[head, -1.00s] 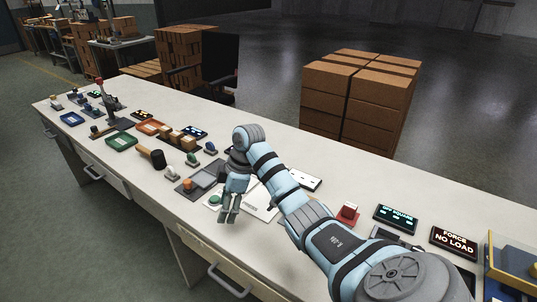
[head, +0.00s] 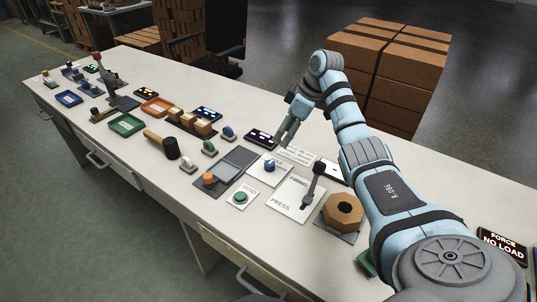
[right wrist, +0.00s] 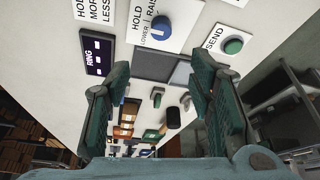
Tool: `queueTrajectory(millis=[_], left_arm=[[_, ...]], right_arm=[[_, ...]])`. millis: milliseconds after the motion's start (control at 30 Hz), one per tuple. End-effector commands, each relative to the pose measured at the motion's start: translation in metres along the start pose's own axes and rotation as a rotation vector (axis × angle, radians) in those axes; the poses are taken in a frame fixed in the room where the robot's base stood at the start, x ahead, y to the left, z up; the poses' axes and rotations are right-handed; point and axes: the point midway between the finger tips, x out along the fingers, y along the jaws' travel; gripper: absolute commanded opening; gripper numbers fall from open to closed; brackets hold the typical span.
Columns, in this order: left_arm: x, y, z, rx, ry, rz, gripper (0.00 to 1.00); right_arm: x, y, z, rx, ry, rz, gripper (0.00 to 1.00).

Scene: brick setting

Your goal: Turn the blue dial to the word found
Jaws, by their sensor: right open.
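The blue dial (head: 269,166) is a round knob on a white plate in the middle of the desk. In the right wrist view the blue dial (right wrist: 159,27) sits at the top, with the words HOLD, LOWER and RAISE printed on its plate (right wrist: 139,45). A dark display (head: 262,137) lies behind the dial; in the wrist view the display (right wrist: 95,52) reads RING. A white printed card (head: 296,155) lies beside it; its wording in the wrist view (right wrist: 96,8) is HOLD, MORE, LESS. My right gripper (head: 286,141) is open and empty above the desk, beyond the dial, not touching it. My left gripper is out of view.
A green SEND button (head: 240,198), a black lever (head: 317,178) on a PRESS plate and a wooden octagonal piece (head: 343,209) stand near the dial. Stacked boxes (head: 390,75) stand behind the desk.

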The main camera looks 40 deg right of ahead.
Motion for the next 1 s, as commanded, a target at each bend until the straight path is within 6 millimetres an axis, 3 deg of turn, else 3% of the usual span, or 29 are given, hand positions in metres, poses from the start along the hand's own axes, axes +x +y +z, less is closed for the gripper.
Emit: queueTrajectory(millis=[167,267,400,533,667,900,1000], left_arm=[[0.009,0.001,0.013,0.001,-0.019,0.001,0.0],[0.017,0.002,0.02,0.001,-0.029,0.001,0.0],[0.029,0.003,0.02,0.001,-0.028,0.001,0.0],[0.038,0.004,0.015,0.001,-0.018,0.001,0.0],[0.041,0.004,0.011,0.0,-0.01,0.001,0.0],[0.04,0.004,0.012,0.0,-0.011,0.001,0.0],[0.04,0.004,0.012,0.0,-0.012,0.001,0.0]], right_arm=[[0.029,0.003,0.014,0.019,-0.002,0.005,0.49],[0.058,0.004,0.019,0.026,-0.001,0.007,0.49],[0.098,0.005,0.02,0.028,-0.001,0.008,0.49],[0.124,0.005,0.018,0.026,-0.001,0.009,0.49],[0.135,0.005,0.017,0.024,-0.001,0.01,0.49],[0.135,0.005,0.016,0.022,-0.001,0.011,0.49],[0.136,0.005,0.015,0.022,-0.001,0.011,0.33]])
